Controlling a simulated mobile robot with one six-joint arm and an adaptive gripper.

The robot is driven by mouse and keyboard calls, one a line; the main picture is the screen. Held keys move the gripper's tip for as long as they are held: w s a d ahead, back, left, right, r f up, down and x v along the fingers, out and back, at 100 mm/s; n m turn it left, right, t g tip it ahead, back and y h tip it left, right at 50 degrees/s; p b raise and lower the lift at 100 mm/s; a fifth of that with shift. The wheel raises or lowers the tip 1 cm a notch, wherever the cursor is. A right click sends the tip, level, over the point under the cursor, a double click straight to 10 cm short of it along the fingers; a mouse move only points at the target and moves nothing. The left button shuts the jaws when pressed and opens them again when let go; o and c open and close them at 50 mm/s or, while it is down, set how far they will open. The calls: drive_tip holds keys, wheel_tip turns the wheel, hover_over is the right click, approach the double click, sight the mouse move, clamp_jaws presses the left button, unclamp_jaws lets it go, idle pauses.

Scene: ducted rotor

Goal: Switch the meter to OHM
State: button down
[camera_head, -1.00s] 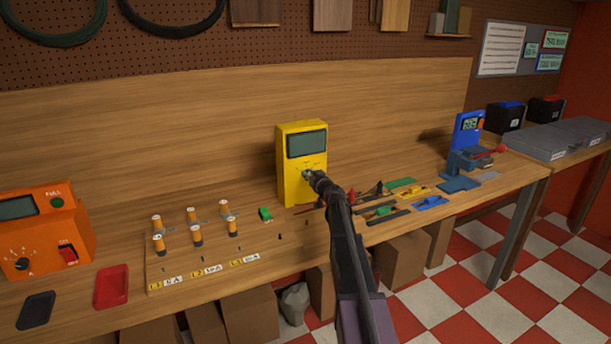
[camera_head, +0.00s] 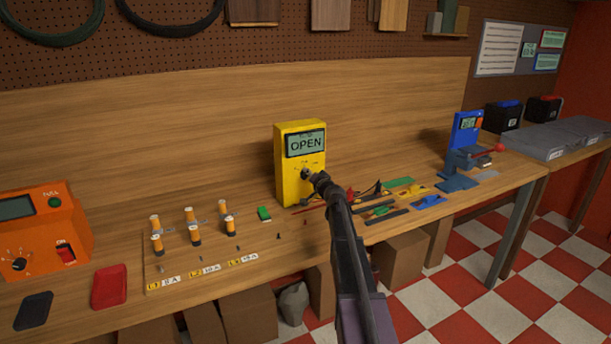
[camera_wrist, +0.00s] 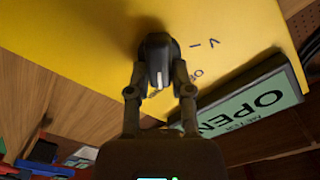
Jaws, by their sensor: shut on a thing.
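The yellow meter (camera_head: 290,180) stands upright on the bench against the wooden back panel. Its screen (camera_head: 305,144) is lit and reads OPEN; the same screen shows in the wrist view (camera_wrist: 258,108). The meter's dark dial knob (camera_wrist: 157,58) has a white pointer mark. My gripper (camera_head: 312,178) is at the meter's front face, below the screen. In the wrist view my gripper (camera_wrist: 158,85) has its two fingers shut on the knob, one on each side. Printed marks show beside the knob, with part of a label hidden by a finger.
Clips and coloured parts (camera_head: 400,203) lie to the right. An orange supply box (camera_head: 40,232) is at far left.

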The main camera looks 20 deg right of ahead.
drive_tip(key=shift+w+m, duration=0.1)
drive_tip(key=shift+m, duration=0.8)
drive_tip(key=shift+d, duration=0.1)
drive_tip(key=c, duration=0.5)
unclamp_jaws()
drive_tip(key=shift+f, duration=0.1)
drive_tip(key=shift+s, duration=0.2)
drive_tip(key=s, duration=1.1)
drive_tip(key=shift+s+d, duration=0.2)
drive_tip(key=shift+s, duration=0.2)
